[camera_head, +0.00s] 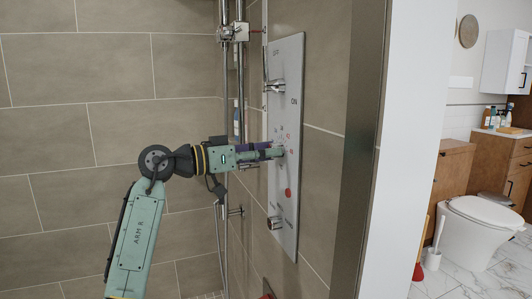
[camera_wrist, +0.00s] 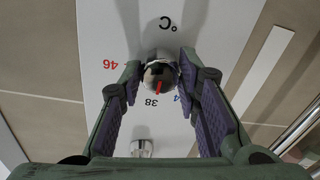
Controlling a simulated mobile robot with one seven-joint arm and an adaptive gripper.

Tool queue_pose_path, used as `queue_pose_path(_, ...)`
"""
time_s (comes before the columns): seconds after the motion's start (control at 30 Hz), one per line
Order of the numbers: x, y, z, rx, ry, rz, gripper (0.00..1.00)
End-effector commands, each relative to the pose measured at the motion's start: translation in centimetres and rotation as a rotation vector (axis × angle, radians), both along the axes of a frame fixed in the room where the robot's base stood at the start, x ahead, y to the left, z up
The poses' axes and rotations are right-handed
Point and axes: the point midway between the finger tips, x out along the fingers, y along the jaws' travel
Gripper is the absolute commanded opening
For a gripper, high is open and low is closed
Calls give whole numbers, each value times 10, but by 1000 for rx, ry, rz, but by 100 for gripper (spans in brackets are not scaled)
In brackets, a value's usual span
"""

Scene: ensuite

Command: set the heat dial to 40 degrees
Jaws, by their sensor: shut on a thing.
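The heat dial (camera_wrist: 158,72) is a small round metal knob with a red pointer mark, on a pale panel (camera_head: 287,60). In the wrist view it sits between my gripper's (camera_wrist: 160,69) purple-padded fingers, which are shut on it. The red mark points down in that view, close to the printed 38. A red 46 is printed to the left and a blue number, partly hidden by a finger, to the right. In the head view my gripper (camera_head: 276,152) reaches the panel from the left and hides most of the dial.
The panel has another knob above (camera_head: 275,87) marked ON, and one below (camera_head: 275,223). A red dot (camera_head: 288,192) is between dial and lower knob. Vertical shower pipes (camera_head: 239,75) run close behind my gripper. A wall edge (camera_head: 362,150) stands right of the panel.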

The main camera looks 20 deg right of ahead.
Motion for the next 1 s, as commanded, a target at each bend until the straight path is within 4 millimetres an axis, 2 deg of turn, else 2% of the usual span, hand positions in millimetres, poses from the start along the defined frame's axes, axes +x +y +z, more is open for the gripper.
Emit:
queue_pose_path(0.17, -1, -1, 0, -2, -26, -2, 2)
queue_pose_path(0.5, 0, -1, -1, 9, -320, -3, 2)
queue_pose_path(0.87, 0, 0, -1, 13, -350, 0, 2)
queue_pose_path(0.9, 0, 0, -1, 13, -350, 0, 33)
queue_pose_path(1.0, 0, 0, -1, 13, -350, 0, 39)
